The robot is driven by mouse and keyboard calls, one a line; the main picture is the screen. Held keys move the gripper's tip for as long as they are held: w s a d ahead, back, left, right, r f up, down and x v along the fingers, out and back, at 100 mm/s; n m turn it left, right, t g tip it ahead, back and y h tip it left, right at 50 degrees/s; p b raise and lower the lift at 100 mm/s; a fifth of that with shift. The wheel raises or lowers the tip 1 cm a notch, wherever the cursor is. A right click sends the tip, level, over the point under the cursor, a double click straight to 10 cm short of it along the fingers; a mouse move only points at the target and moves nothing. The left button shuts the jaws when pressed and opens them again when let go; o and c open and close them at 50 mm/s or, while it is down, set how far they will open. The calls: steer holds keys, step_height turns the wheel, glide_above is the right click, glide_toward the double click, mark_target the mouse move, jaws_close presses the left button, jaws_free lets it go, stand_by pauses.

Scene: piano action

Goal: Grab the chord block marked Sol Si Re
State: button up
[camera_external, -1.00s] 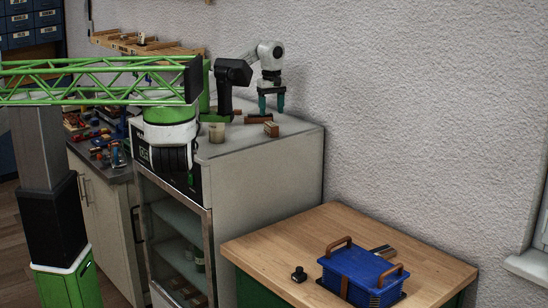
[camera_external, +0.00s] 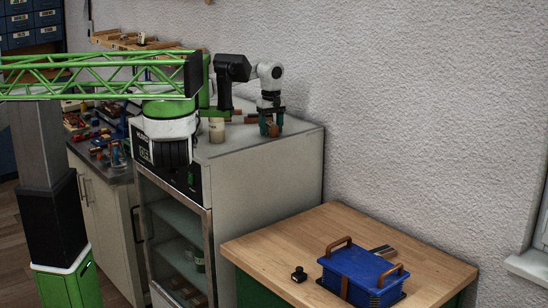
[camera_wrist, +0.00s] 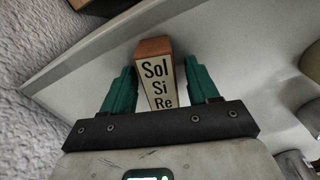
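The chord block marked Sol Si Re (camera_wrist: 159,88) is brown wood with a pale label in black letters. It stands on the white cabinet top, between the two teal fingers of my gripper (camera_wrist: 161,88) in the wrist view. The fingers are open, one on each side of the block, with a narrow gap showing on both sides. In the external view my gripper (camera_external: 271,121) is low over the cabinet top near its right edge, and the fingers partly hide the block.
The white cabinet top (camera_external: 240,148) also holds a beige cup (camera_external: 217,130) and other brown blocks left of my gripper. The wall is close behind. A lower wooden table (camera_external: 262,258) carries a blue box (camera_external: 360,275) with brown handles and a small black object (camera_external: 299,274).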

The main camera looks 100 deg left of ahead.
steer(key=c, duration=0.9)
steer(key=shift+c, duration=0.2)
steer(key=shift+r, duration=0.15)
